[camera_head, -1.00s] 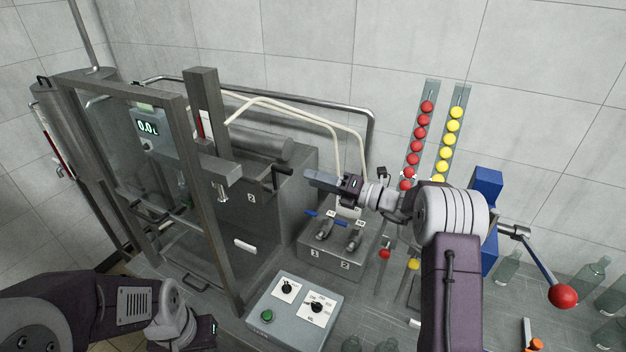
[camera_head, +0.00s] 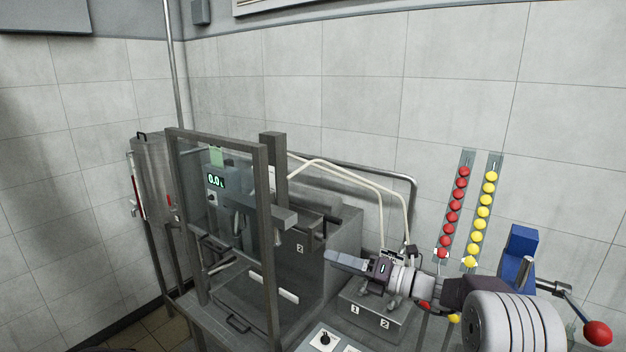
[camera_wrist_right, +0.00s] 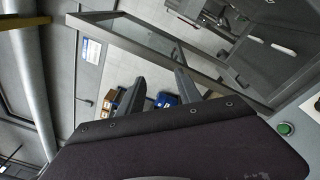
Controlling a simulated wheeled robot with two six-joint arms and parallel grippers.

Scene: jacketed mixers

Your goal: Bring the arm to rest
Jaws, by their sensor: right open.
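My right gripper (camera_head: 349,262) is in the head view, in front of the wall-side pipes and above the grey block with valves marked 1 and 2 (camera_head: 372,318). It points left toward the steel mixer housing marked 2 (camera_head: 342,232). Its fingers are apart, with nothing between them. In the right wrist view its two fingers (camera_wrist_right: 158,92) stand apart above a dark palm, with a glazed door frame (camera_wrist_right: 190,52) beyond them. My left gripper is not visible in the head view.
A glazed steel enclosure (camera_head: 272,300) with a green 0.0 display (camera_head: 216,181) stands left of the gripper. Red balls (camera_head: 454,205) and yellow balls (camera_head: 484,212) line two wall strips. A lever with a red knob (camera_head: 598,333) juts out at right. A control box (camera_head: 325,340) lies below.

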